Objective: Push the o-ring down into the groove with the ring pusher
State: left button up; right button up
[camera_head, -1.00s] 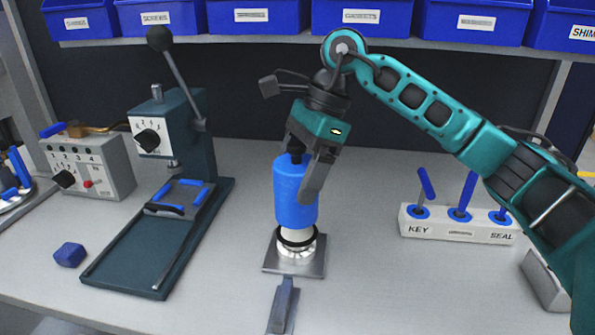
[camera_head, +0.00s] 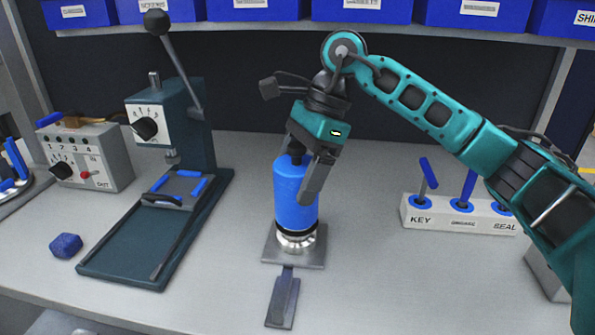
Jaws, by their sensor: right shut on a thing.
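My right gripper (camera_head: 310,165) is shut on the ring pusher (camera_head: 295,198), a blue cylinder held upright. The pusher stands over the silvery round housing (camera_head: 297,241) on a square metal plate. The black o-ring (camera_head: 297,233) shows as a dark band right at the pusher's lower edge, around the housing's upper part. The pusher's lower end seems to touch the ring. Whether the ring sits in the groove cannot be told. My left gripper is not in view.
A dark green lever press (camera_head: 185,130) and a grey control box (camera_head: 88,158) stand at the left. A blue block (camera_head: 66,246) lies at the front left. A labelled tool rack (camera_head: 460,215) stands at the right. Blue bins (camera_head: 265,10) line the shelf above.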

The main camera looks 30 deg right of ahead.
aim_at(295, 145)
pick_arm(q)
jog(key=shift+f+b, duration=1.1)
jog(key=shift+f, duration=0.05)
pick_arm(e)
jog(key=shift+f, duration=1.55)
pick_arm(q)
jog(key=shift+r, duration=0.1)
pick_arm(e)
jog(key=shift+f, duration=0.1)
jog(key=shift+s+f, duration=0.1)
jog(key=shift+r+p, duration=0.65)
jog(key=shift+r, duration=0.2)
jog(key=shift+r+p, duration=2.9)
jog(key=shift+r, duration=1.05)
jog(key=shift+r+p, duration=1)
jog(key=shift+r, duration=0.35)
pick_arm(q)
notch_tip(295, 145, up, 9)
